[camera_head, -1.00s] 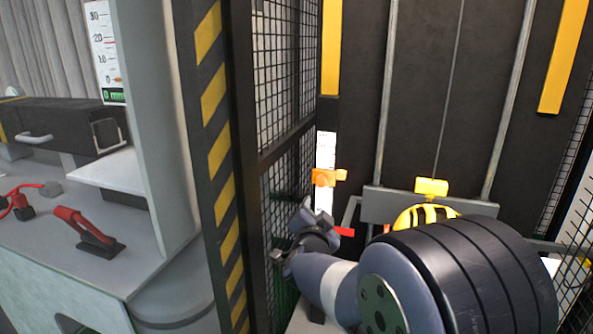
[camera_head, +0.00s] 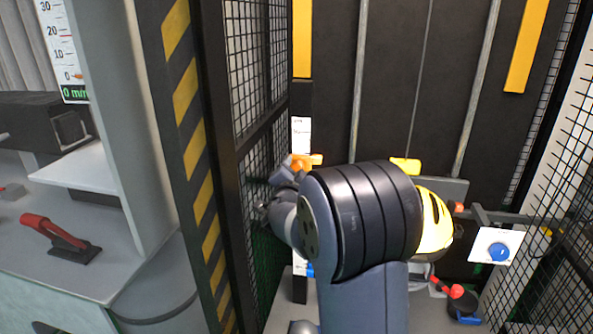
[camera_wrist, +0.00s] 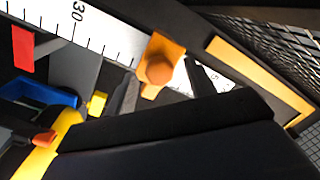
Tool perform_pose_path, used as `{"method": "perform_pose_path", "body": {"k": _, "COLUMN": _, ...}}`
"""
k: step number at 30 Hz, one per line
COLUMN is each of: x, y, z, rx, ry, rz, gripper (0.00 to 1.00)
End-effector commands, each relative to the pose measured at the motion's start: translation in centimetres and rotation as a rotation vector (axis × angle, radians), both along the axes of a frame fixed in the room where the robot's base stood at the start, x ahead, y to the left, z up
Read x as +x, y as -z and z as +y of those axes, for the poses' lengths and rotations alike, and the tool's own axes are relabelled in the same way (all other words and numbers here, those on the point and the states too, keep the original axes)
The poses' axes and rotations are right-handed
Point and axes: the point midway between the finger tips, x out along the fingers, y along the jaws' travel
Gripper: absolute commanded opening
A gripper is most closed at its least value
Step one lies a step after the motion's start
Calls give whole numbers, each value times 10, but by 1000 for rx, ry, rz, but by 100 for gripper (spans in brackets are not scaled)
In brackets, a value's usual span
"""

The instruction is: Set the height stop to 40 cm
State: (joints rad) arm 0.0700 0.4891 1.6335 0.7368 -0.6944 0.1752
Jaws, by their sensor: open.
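The height stop is an orange slider with a round knob (camera_head: 305,161) on a white upright scale (camera_head: 301,132). In the wrist view the stop (camera_wrist: 160,72) sits on the scale (camera_wrist: 112,42), to the right of the printed 30; the marks beside the stop are partly covered. My gripper (camera_head: 284,180) is at the stop, partly hidden by my arm in the head view. In the wrist view my gripper (camera_wrist: 163,86) is open, with one dark finger to each side of the orange stop. Contact cannot be told.
A mesh cage (camera_head: 253,110) and a striped post (camera_head: 190,130) stand close left of my arm. A yellow helmet (camera_head: 436,225) is behind my arm at right. A blue knob (camera_head: 499,252) is farther right.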

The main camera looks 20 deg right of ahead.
Motion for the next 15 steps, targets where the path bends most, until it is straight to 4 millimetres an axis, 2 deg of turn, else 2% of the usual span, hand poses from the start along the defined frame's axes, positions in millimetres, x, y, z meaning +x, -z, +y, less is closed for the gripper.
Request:
{"method": "perform_pose_path", "body": {"k": 6, "x": 0, "y": 0, "z": 0, "rx": 0, "ry": -1, "rz": 1, "gripper": 52}}
{"method": "perform_pose_path", "body": {"k": 15, "x": 0, "y": 0, "z": 0, "rx": 0, "ry": -1, "rz": 1, "gripper": 27}}
